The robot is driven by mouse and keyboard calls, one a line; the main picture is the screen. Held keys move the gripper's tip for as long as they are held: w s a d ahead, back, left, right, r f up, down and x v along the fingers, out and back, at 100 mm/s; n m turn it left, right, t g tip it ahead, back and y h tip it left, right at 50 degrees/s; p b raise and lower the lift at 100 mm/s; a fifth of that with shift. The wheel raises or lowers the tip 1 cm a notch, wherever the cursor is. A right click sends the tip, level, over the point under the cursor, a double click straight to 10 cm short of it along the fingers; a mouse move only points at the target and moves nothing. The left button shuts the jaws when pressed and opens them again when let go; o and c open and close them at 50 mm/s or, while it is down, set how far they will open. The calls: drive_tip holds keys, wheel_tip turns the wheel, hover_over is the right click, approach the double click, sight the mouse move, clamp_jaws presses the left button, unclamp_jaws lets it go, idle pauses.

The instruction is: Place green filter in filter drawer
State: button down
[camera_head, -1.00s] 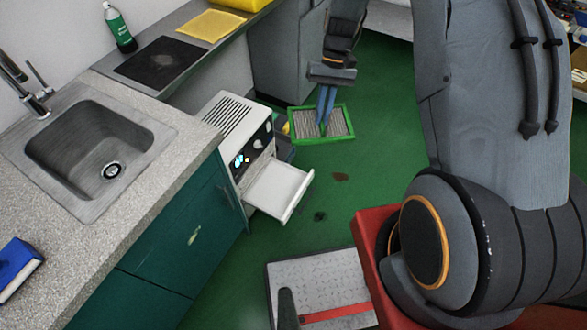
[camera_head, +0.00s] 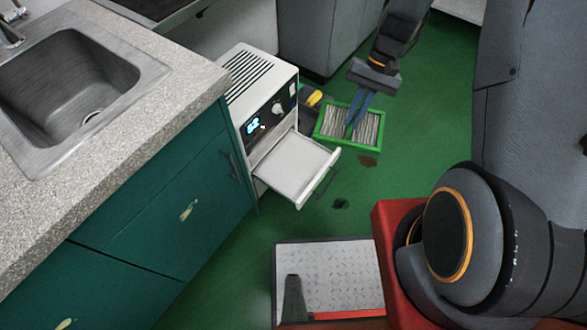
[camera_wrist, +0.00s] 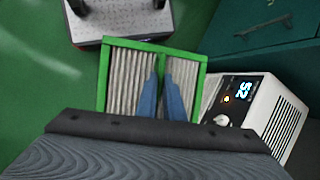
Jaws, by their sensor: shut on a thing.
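The green filter (camera_head: 372,128) has a bright green frame and grey pleats. My gripper (camera_head: 352,132) is shut on it, and its blue fingers reach over the pleats. In the wrist view the filter (camera_wrist: 122,78) hangs tilted a little between the blue fingertips (camera_wrist: 161,88); where exactly they grip it is not clear. The filter drawer (camera_head: 295,168) is a white, flat tray pulled out of the front of a white machine (camera_head: 262,95). It looks empty. The filter is to the right of and beyond the drawer in the head view, apart from it.
A teal cabinet (camera_head: 165,215) with a stone counter and sink (camera_head: 75,80) stands left of the machine. A yellow and dark object (camera_head: 314,97) lies behind the machine's right side. My grey and red base is in front.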

wheel_tip(320, 180, down, 25)
drive_tip(key=s+m+t+y+b, duration=0.1)
drive_tip(key=s+m+b, duration=0.25)
drive_tip(key=b, duration=2.75)
hover_over(294, 166)
wheel_tip(294, 166, down, 6)
drive_tip(key=shift+m, duration=0.25)
wheel_tip(294, 166, down, 5)
drive_tip(key=b, duration=0.2)
drive_tip(key=shift+s+d+f+b, duration=0.1)
drive_tip(key=shift+d+f+b, duration=0.05)
drive_tip(key=shift+b, duration=0.15)
drive_tip(key=shift+f, duration=0.15)
drive_tip(key=shift+b, duration=0.3)
